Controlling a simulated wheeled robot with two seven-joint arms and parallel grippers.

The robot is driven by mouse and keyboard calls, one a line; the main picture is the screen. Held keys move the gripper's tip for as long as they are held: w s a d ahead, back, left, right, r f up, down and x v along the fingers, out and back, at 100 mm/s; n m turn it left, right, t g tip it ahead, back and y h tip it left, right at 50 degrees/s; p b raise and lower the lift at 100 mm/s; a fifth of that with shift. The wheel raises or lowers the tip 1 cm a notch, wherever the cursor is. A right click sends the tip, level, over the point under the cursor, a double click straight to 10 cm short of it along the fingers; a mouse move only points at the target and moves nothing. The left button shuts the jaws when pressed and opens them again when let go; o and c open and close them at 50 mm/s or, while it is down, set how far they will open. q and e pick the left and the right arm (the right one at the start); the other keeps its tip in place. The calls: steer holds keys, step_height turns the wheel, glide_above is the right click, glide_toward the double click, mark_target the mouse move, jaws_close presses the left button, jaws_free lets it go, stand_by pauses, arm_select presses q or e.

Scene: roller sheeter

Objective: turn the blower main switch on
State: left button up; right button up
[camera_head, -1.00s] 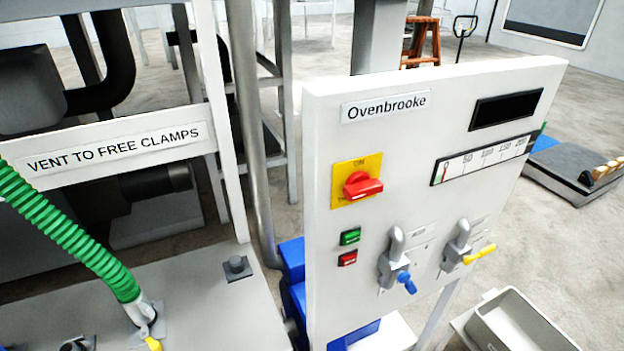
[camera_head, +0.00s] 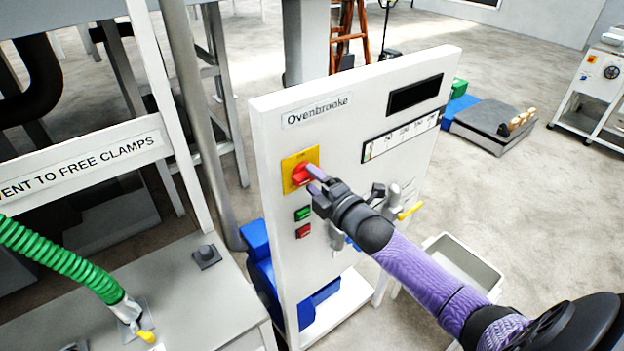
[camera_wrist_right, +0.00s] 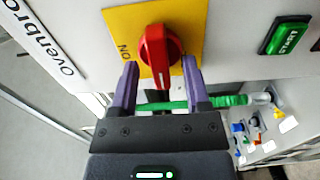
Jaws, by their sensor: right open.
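The blower main switch is a red rotary knob (camera_head: 301,176) on a yellow plate (camera_head: 290,166), on the white Ovenbrooke panel. The right wrist view shows the red knob (camera_wrist_right: 158,55) large, with its yellow plate (camera_wrist_right: 122,20) and the word ON at the left. My right gripper (camera_head: 314,180) is at the plate, with its purple fingers just in front of the knob. In the right wrist view the open fingers (camera_wrist_right: 158,80) stand to either side of the knob's lower end. Contact cannot be told. My left gripper is not in view.
Green (camera_head: 302,213) and red (camera_head: 303,231) push buttons sit below the switch. Two grey levers, one with a yellow handle (camera_head: 411,210), are right of them, partly behind my right arm. A steel table with a green hose (camera_head: 60,262) stands at the left.

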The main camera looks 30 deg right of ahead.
steer(key=shift+w, duration=0.3)
steer(key=shift+c, duration=0.3)
jaws_close()
